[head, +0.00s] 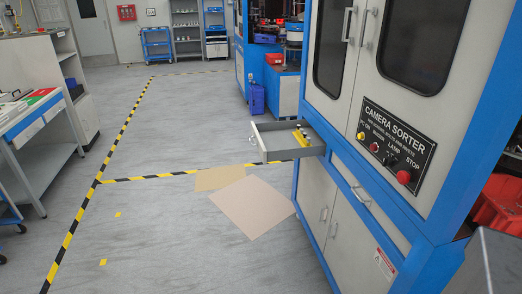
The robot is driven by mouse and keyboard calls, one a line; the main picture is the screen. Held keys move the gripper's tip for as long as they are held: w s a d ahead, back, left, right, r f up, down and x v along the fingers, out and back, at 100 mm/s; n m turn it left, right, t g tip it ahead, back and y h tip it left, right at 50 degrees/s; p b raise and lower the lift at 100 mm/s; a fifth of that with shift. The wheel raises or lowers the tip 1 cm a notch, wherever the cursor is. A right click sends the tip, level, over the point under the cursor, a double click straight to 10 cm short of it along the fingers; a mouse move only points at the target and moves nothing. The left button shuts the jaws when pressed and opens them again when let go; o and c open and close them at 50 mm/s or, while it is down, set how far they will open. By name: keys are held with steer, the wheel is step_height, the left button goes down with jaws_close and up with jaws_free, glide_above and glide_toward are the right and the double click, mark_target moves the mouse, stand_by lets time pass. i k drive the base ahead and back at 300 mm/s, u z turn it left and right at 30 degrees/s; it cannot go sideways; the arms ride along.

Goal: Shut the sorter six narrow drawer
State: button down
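The camera sorter (365,201) is a tall blue and pale grey cabinet on the right in the head view. A narrow grey drawer (262,143) is pulled out of its left part, below the upper doors, and sticks out over the floor. A small handle sits on the drawer's front. A yellow item (301,137) and some small things lie inside it. Another drawer front with a handle (361,195) is closed to its right. My gripper is not in view.
Cardboard sheets (252,206) lie on the floor below the open drawer. Yellow-black tape (98,178) marks the floor. A workbench (35,125) stands at left. Red crates (496,205) are at the right edge.

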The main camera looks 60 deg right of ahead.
mark_target(276, 141)
steer(key=z, duration=0.15)
steer(key=i, duration=0.9)
steer(key=u, duration=0.3)
